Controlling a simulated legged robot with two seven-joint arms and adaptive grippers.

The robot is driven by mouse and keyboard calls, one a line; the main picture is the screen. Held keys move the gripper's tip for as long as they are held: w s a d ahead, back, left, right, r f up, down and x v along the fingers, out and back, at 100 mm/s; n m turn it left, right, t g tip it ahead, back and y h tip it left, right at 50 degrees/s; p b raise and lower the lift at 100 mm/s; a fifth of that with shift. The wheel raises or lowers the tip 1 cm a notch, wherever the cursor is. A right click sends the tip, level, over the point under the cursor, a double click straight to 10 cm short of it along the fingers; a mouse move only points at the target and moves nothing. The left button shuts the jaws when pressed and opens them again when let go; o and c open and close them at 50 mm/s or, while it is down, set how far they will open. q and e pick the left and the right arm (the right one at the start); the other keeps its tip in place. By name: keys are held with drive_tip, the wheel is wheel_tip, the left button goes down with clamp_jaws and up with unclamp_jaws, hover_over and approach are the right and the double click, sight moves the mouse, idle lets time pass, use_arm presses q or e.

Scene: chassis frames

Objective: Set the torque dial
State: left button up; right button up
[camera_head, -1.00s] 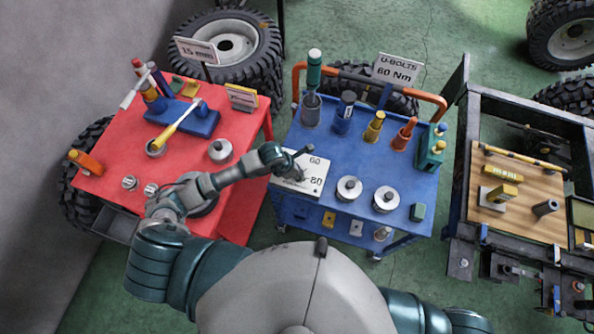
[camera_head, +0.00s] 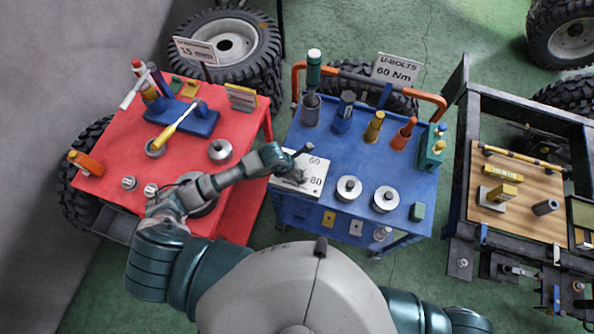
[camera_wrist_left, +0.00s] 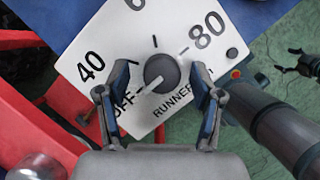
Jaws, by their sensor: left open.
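The torque dial is a dark grey round knob (camera_wrist_left: 162,73) on a white plate (camera_wrist_left: 125,45) marked OFF, 40, 80 and RUNNER. A light line on the knob points to the lower left, toward OFF. In the head view the plate (camera_head: 284,184) lies at the left front of the blue cart, marked 60 and 80, partly covered by my left gripper (camera_head: 298,163). In the wrist view my left gripper (camera_wrist_left: 161,92) is open, one finger on each side of the knob's near half, with gaps visible. My right gripper (camera_wrist_left: 295,61) appears small at the right edge, fingers apart, over the floor.
The blue cart (camera_head: 340,160) also bears two silver round pieces (camera_head: 349,188), several tools in holders and a U-BOLTS 60 Nm sign (camera_head: 397,69). A red table (camera_head: 105,165) stands left, under my left arm. A wooden-topped cart (camera_head: 520,225) stands right.

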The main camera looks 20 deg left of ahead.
use_arm(q)
drive_tip(key=v, duration=1.2)
drive_tip(key=shift+w, duration=0.1)
